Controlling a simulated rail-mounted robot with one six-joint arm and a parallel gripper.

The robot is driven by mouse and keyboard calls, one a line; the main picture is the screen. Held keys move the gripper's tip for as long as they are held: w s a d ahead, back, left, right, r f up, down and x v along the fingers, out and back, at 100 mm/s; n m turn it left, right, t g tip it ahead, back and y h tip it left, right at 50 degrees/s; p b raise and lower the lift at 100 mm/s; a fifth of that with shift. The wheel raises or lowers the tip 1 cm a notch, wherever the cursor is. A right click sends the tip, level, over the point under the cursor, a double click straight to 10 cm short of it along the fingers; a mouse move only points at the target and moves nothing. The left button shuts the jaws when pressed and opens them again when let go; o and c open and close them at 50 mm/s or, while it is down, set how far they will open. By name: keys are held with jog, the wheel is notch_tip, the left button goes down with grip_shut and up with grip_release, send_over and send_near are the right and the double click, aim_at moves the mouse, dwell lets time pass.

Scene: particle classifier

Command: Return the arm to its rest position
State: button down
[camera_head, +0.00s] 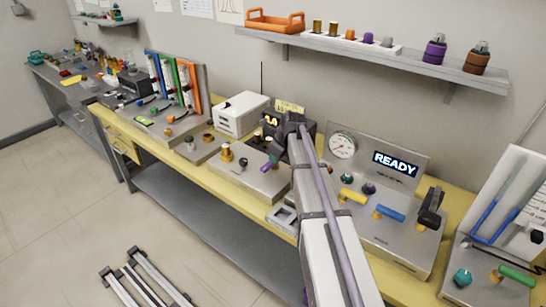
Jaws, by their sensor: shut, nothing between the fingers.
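My arm reaches up from the bottom middle over the yellow bench, with a purple-grey cable along it. My dark gripper (274,159) is at the arm's far end, above a metal box (250,182) and close to a small purple handle (266,168). It is shut and empty. I cannot tell whether its tips touch the handle. My arm hides part of the bench and the devices behind it.
A panel reading READY (395,164), with a dial gauge (342,146), stands right of my arm above yellow (352,195) and blue (389,213) handles. A white box (240,113) is at the back. A shelf (400,66) hangs above. Floor at left is mostly clear.

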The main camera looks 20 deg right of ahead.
jog(key=p+v, duration=0.1)
jog(key=v, duration=0.2)
jog(key=shift+s+d+r+p, duration=0.1)
jog(key=shift+s+r+p, duration=0.1)
jog(key=shift+r+p, duration=0.2)
jog(key=s+a+n+g+h, duration=0.1)
jog(key=s+a+n, duration=0.8)
jog(key=s+n, duration=0.3)
jog(key=s+a+f+n+g+h, duration=0.1)
jog(key=s+a+n+g, duration=0.1)
jog(key=s+a+n, duration=0.7)
jog(key=s+n, duration=0.4)
jog(key=n, duration=0.4)
jog(key=shift+s+f+g, duration=0.2)
jog(key=shift+s+g, duration=0.05)
jog(key=shift+g, duration=0.05)
